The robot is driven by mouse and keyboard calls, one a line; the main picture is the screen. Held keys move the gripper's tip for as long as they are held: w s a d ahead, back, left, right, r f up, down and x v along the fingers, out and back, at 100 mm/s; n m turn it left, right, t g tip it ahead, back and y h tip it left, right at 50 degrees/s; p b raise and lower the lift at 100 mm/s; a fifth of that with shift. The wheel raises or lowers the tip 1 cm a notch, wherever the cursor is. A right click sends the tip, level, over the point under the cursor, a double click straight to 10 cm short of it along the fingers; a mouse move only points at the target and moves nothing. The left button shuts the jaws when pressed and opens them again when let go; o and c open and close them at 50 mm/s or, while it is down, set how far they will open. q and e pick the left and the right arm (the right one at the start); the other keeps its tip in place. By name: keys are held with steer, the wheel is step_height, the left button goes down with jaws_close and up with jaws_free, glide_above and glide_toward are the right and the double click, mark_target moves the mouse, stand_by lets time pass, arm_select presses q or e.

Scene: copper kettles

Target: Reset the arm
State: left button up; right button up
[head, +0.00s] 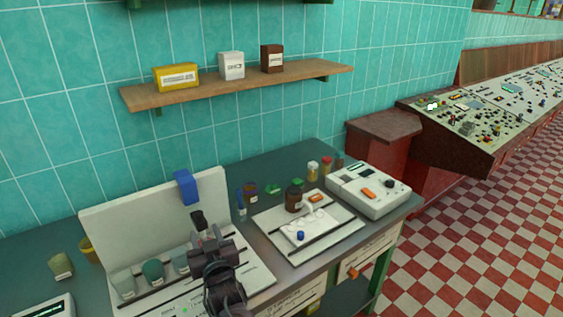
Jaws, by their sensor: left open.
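My left arm comes up from the bottom edge of the head view, left of centre. Its dark left gripper (206,232) is open over the white panel device (240,275) on the counter, in front of that device's upright white back board (120,228). I see nothing held between the fingers. The fingertips are small and dark here, and I cannot tell whether they touch anything. My arm hides part of the panel. My right gripper is not in view.
Several cups, including a teal cup (153,271), stand close left of my gripper. A white tray (275,222) with a brown jar (294,197) and a white machine (368,190) stand right. A wooden shelf (225,88) hangs above.

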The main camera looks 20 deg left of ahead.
arm_select(q)
steer(key=s+d+f+m+g+h, duration=0.4)
steer(key=s+d+f+m+h, duration=0.25)
steer(key=s+d+h, duration=0.3)
steer(key=s+d+f+m+g+h, duration=0.1)
steer(key=s+d+m+g, duration=0.15)
steer(key=s, duration=0.45)
steer(key=s+d+m+g+h, duration=0.1)
steer(key=s+d+g, duration=0.1)
steer(key=s+g, duration=0.35)
steer(key=s+f, duration=0.2)
steer(key=f, duration=1.3)
steer(key=s+f, duration=0.2)
steer(key=f, duration=1.4)
steer(key=s+a+f, duration=0.2)
steer(key=s+f, duration=0.7)
steer(key=s, duration=0.1)
steer(key=s+a+f, duration=0.1)
steer(key=s+f, duration=0.8)
steer(key=shift+s+a+m+g+b, duration=0.3)
steer(key=shift+s+a+g+b, duration=0.05)
steer(key=shift+s+g, duration=0.05)
